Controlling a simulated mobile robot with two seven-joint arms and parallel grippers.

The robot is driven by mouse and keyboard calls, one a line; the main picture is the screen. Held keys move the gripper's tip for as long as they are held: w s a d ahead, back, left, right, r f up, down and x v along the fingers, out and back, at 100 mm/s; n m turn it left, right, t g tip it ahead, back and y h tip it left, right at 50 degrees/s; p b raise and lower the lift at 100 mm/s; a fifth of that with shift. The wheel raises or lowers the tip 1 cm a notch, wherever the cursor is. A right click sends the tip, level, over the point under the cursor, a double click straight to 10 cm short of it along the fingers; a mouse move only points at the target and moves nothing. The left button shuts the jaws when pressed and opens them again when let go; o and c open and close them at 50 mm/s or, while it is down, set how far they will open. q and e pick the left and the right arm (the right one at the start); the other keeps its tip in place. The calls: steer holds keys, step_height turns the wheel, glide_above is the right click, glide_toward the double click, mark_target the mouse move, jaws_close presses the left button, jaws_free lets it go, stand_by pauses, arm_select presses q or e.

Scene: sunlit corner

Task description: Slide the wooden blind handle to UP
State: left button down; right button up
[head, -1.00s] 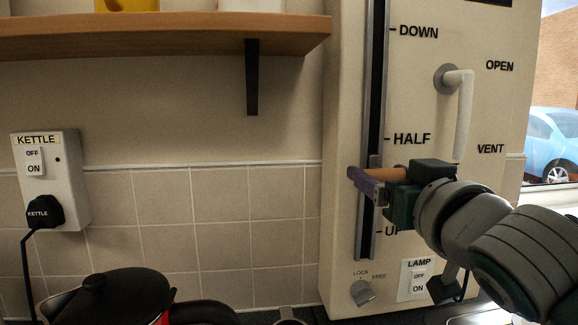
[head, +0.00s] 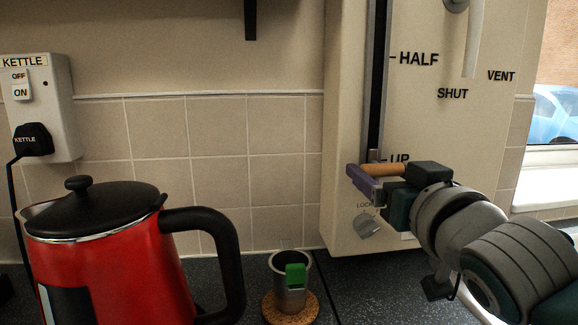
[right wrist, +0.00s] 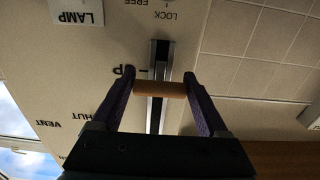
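The wooden blind handle (head: 382,169) is a short horizontal bar on the dark vertical slide track (head: 377,80) of the beige panel. It is near the UP mark (head: 399,159), at the track's low end. My right gripper (head: 368,182) is around the handle. In the right wrist view, the handle (right wrist: 160,88) spans between the two purple fingers of my right gripper (right wrist: 162,85), one finger at each end, looking closed on it. The UP label (right wrist: 124,71) appears upside down beside the track there. My left gripper is not in view.
A red kettle (head: 115,250) stands on the counter at left. A metal cup (head: 290,298) with a green item stands on a cork coaster (head: 311,306). A white vent handle (head: 473,45) is upper right.

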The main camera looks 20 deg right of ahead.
steer(key=o, duration=0.3)
steer(key=shift+o, duration=0.2)
steer(key=v, duration=1)
steer(key=s+a+f+n+g+y+p, duration=0.25)
steer(key=s+a+g+p, duration=0.2)
steer(key=s+g, duration=0.35)
steer(key=s+a+f+n+g+y+p, duration=0.25)
steer(key=s+f+g+p, duration=0.2)
steer(key=s, duration=0.45)
step_height(320, 180, up, 38)
steer(key=s+g+p, duration=0.1)
steer(key=p, duration=3.7)
steer(key=shift+a+f, duration=0.15)
